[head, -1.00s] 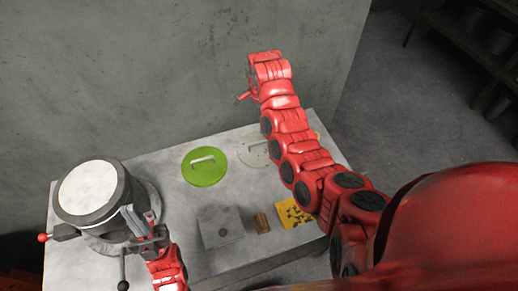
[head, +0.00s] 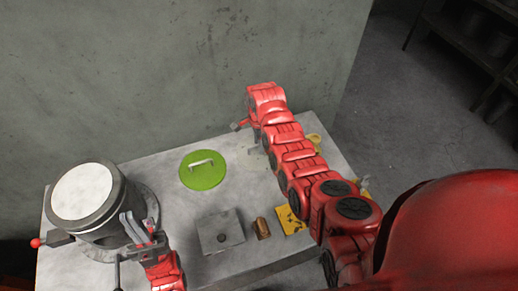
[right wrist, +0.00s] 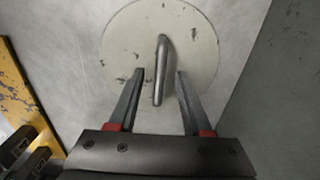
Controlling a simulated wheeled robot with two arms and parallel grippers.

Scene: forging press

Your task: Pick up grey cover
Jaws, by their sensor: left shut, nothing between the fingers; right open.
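The grey cover (right wrist: 195,35) is a pale, worn round disc with a bar handle (right wrist: 161,70) in the right wrist view. In the head view only a part of the cover (head: 254,159) shows beside my right arm. My right gripper (right wrist: 161,73) is open, with one finger on each side of the handle in the picture; I cannot tell the height gap. In the head view the right gripper (head: 238,125) is partly hidden by its wrist. My left gripper (head: 137,226) is shut and empty beside the large cylinder (head: 110,222) at left.
A green cover (head: 204,177) with a handle lies left of the grey one. A grey square plate (head: 213,226), a brown block (head: 262,228) and a yellow plate (head: 290,221) lie nearer the table's front. A wall (head: 200,70) stands behind the table.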

